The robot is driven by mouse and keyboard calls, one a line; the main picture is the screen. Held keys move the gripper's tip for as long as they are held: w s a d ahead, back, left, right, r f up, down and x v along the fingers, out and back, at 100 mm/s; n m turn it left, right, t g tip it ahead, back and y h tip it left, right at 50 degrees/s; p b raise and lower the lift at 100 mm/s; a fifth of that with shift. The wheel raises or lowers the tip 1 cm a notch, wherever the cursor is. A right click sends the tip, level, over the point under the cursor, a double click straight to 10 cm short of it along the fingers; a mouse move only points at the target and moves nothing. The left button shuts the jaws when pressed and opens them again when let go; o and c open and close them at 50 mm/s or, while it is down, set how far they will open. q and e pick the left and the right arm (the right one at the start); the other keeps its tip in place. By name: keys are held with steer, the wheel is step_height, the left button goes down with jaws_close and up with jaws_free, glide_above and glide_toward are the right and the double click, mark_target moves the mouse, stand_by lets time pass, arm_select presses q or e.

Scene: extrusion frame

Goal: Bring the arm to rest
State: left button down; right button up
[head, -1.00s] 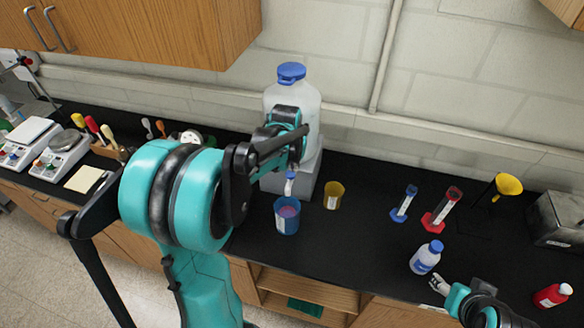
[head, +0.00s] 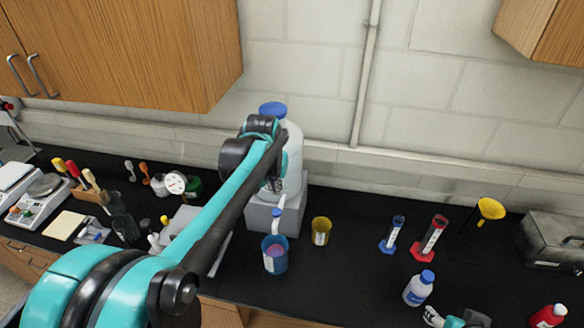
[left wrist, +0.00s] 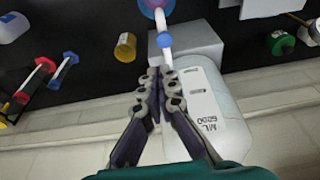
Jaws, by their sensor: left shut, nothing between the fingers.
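My left arm comes in from the lower left of the head view. Its gripper (head: 273,184) is in front of the white carboy (head: 291,155), partly hidden by my arm. In the left wrist view the left gripper (left wrist: 161,74) is shut and empty, its fingertips close to the spigot (left wrist: 165,41) of the carboy (left wrist: 207,105); I cannot tell whether they touch. My right gripper (head: 432,316) shows at the lower right edge, near a white bottle with a blue cap (head: 419,288). Whether it is open is too small to tell.
The carboy stands on a grey block (head: 262,217). A blue beaker with pinkish contents (head: 275,258) is below the spigot, with a yellow beaker (head: 321,231) beside it. Wooden cabinets (head: 125,45) hang above.

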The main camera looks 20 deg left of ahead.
arm_select(q)
steer(key=s+d+f+m+t+b, duration=0.1)
steer(key=s+d+f+b, duration=0.3)
steer(key=f+b, duration=0.5)
steer(key=s+d+f+t+b, duration=0.1)
steer(key=s+d+f+b, duration=0.3)
steer(key=s+f+b, duration=0.3)
steer(key=s+d+f+m+t+b, duration=0.1)
steer(key=s+d+f+b, duration=0.4)
steer(key=f+b, duration=0.7)
step_height(320, 180, down, 4)
steer(key=shift+s+f+m+t+h+b, duration=0.1)
steer(key=shift+s+m+t+h+b, duration=0.15)
steer(key=shift+t+h+b, duration=0.2)
